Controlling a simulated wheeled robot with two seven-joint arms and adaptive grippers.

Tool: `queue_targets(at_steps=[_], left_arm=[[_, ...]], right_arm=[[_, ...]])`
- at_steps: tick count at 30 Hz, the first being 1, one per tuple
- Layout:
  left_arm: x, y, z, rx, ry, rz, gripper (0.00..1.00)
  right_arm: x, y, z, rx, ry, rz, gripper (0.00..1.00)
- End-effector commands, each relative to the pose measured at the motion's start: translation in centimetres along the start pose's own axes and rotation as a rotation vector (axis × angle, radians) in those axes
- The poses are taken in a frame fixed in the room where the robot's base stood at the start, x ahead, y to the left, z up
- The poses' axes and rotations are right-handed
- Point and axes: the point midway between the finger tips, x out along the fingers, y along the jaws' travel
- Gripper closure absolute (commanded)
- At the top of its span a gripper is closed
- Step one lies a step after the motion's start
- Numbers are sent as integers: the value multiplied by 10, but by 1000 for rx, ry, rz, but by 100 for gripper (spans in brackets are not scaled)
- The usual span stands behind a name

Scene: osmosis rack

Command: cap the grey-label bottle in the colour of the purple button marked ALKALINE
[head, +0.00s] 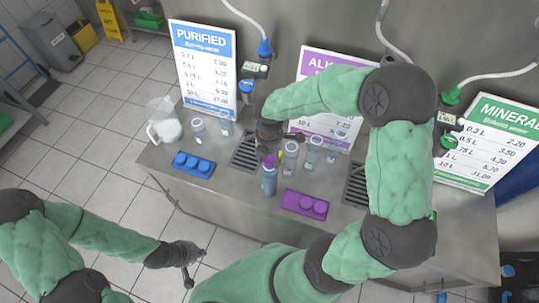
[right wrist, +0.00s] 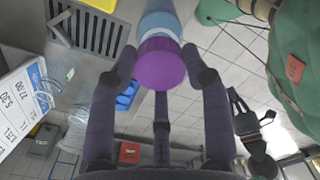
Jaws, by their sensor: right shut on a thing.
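My right gripper (head: 268,150) is above the counter, shut on a purple cap. The cap (right wrist: 160,63) sits between its fingers in the right wrist view, lined up with the top of a blue-grey bottle (head: 269,181). The bottle stands upright near the counter's front; part of it shows behind the cap in the right wrist view (right wrist: 160,22). Whether the cap is seated on it I cannot tell. Its label is not clear. The purple ALKALINE sign (head: 312,66) is partly hidden by my right arm. My left gripper (head: 194,265) is open and empty, low before the counter.
A purple holder (head: 290,197) with caps lies right of the bottle, a blue holder (head: 178,167) left. Several clear bottles (head: 199,131) stand behind, close to the right gripper. A pitcher (head: 165,122) stands at the left end. Drain grates (head: 243,152) lie in the counter.

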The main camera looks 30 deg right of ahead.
Motion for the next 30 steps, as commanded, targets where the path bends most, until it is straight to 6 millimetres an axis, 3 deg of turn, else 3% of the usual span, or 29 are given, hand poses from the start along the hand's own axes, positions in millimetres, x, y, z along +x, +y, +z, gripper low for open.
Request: queue_targets(at_steps=[30], left_arm=[[5,-2,0,0,0,0,100]], right_arm=[[9,0,0,0,0,1,62]])
